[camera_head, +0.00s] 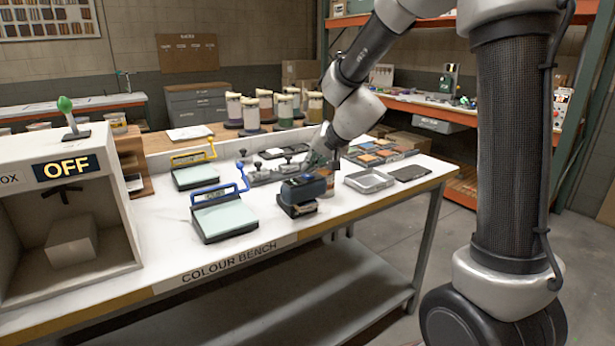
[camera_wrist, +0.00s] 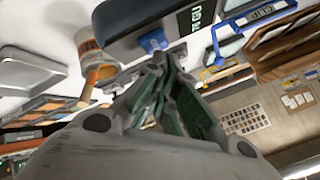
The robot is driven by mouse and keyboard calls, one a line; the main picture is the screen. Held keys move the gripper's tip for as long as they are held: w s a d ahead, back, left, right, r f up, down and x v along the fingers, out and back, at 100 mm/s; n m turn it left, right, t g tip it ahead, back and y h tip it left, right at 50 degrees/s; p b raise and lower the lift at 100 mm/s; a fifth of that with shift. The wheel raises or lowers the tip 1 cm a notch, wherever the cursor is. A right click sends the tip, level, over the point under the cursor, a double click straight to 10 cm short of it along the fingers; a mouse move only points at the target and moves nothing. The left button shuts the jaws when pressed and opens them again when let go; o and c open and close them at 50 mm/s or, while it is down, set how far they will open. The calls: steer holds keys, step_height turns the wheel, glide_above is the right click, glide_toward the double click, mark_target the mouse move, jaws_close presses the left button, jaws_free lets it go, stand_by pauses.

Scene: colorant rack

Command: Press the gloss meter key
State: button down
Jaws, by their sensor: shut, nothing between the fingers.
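The gloss meter (camera_head: 303,188) is a dark blue box-shaped device near the front edge of the colour bench (camera_head: 263,235). In the wrist view the gloss meter (camera_wrist: 135,17) fills the top middle, with a lit display (camera_wrist: 196,14) that shows GU. Its blue key (camera_wrist: 153,42) sits on the side facing my gripper. My gripper (camera_wrist: 158,62) is shut and empty, its fingertips very close to the key. I cannot tell whether they touch it. In the head view my gripper (camera_head: 322,160) is just behind and above the meter, and the key is hidden.
An orange-and-white container (camera_wrist: 93,58) is beside the meter. A light box (camera_head: 67,205) reads OFF.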

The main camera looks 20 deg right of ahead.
steer(key=shift+r, duration=0.4)
steer(key=shift+r, duration=2.5)
steer(key=s+f+n+g, duration=0.25)
steer(key=s+f, duration=0.25)
steer(key=s, duration=0.3)
steer(key=s+d+r+h, duration=0.1)
steer(key=s+d, duration=0.3)
steer(key=s, duration=0.4)
steer(key=s+d+r+n+g+h, duration=0.1)
steer(key=s+d+r, duration=0.1)
steer(key=s+d, duration=0.3)
steer(key=s+d+r+h, duration=0.1)
steer(key=s+d, duration=0.4)
steer(key=s, duration=0.8)
steer(key=shift+s+r+n+g+h, duration=0.2)
steer(key=shift+r+n+g+h, duration=0.15)
steer(key=shift+r+h, duration=0.1)
